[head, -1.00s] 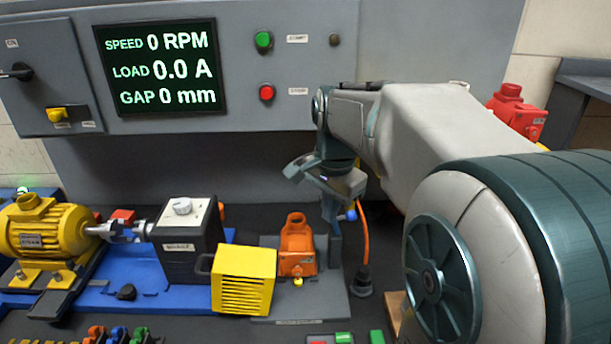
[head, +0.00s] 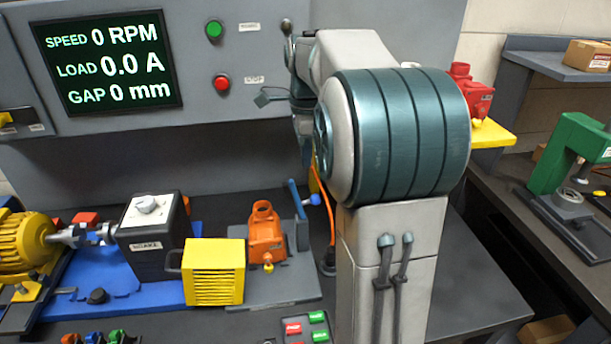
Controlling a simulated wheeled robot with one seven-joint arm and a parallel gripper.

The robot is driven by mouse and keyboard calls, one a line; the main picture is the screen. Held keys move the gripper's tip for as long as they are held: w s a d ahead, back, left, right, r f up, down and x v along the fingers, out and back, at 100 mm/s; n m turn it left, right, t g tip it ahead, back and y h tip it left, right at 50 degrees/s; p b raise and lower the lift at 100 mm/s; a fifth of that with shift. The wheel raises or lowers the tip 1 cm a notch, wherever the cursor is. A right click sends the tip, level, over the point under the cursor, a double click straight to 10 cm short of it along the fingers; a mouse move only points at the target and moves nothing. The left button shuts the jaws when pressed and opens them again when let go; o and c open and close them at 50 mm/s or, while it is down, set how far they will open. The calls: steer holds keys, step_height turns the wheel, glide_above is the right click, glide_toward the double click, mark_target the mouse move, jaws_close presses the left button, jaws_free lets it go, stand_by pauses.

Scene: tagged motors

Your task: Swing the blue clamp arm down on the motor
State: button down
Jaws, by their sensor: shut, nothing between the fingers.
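An orange motor (head: 265,236) with a round top collar stands on a grey plate (head: 285,292) in the head view. The blue clamp arm (head: 297,202) stands nearly upright just right of the motor, apart from its top; a blue knob (head: 314,200) shows beside it. My gripper (head: 272,96) is raised above and behind the clamp, shut and empty. It is mostly hidden behind my arm, and its fingertips cannot be made out clearly.
A yellow slatted block (head: 214,272) stands left of the motor, with a black brake box (head: 152,235) beyond it. An orange cable (head: 329,215) runs behind my arm. A red motor (head: 471,92) sits on a yellow stand at right. Green and red buttons (head: 305,328) lie in front.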

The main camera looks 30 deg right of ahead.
step_height(320, 180, down, 9)
steer(key=shift+f+p, duration=0.2)
steer(key=shift+p, duration=0.1)
steer(key=shift+a, duration=0.1)
